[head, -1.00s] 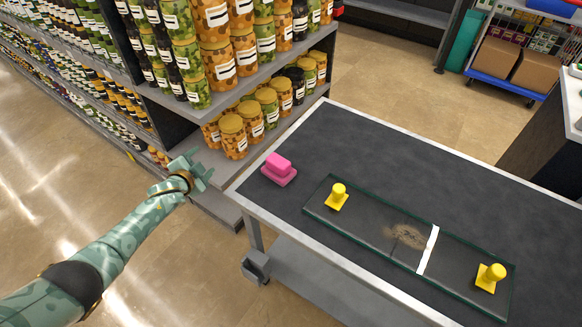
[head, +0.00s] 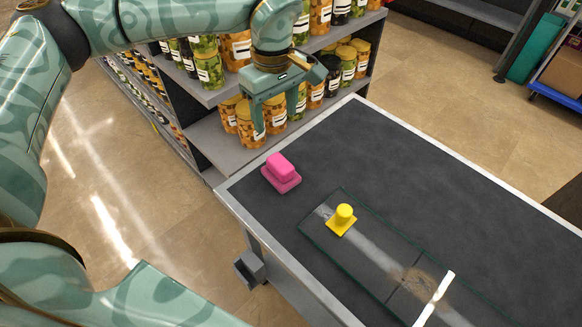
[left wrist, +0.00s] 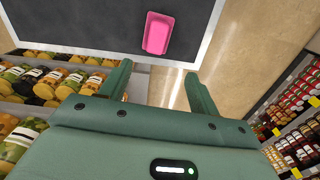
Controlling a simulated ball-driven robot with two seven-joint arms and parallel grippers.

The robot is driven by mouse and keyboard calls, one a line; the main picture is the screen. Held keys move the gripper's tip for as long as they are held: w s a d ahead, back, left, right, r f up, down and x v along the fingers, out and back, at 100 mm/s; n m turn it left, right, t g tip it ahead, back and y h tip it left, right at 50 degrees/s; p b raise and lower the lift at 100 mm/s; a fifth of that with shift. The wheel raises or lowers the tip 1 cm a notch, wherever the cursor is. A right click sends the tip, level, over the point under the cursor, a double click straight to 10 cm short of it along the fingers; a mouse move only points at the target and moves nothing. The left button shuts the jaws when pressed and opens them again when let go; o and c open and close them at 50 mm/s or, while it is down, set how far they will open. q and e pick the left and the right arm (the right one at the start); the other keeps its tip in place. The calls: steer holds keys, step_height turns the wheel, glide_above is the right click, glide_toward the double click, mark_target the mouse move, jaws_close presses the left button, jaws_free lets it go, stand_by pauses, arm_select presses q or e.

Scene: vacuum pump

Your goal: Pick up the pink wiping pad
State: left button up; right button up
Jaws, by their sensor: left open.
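The pink wiping pad (head: 281,172) lies on the dark table top near its left corner, with a raised block on a flat base. It also shows in the left wrist view (left wrist: 157,33), beyond the fingertips and roughly between them. My left gripper (head: 277,122) is above and behind the pad in the head view, fingers pointing down, open and empty. In the left wrist view its two fingers (left wrist: 158,80) are spread wide apart. The pad is apart from the fingers. My right gripper is not in view.
The dark table (head: 400,165) has a light rim. A dark green-edged tray (head: 318,245) holds a yellow knobbed piece (head: 342,220), a white strip (head: 436,297) and a brown smudge (head: 418,281). Shelves of jars (head: 248,121) stand close behind the gripper. The table behind the tray is clear.

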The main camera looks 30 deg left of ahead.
arm_select(q)
steer(key=b, duration=0.3)
glide_above(280, 162)
steer(key=f, duration=1.1)
steer(key=shift+s, duration=0.25)
steer(key=f+b, duration=0.1)
steer(key=f, duration=0.2)
steer(key=f+b, duration=0.1)
steer(key=f, duration=0.1)
steer(key=shift+w+f+b, duration=0.25)
steer(key=shift+b, duration=0.05)
steer(key=shift+r, duration=0.15)
steer(key=shift+c, duration=0.6)
steer(key=c, duration=1)
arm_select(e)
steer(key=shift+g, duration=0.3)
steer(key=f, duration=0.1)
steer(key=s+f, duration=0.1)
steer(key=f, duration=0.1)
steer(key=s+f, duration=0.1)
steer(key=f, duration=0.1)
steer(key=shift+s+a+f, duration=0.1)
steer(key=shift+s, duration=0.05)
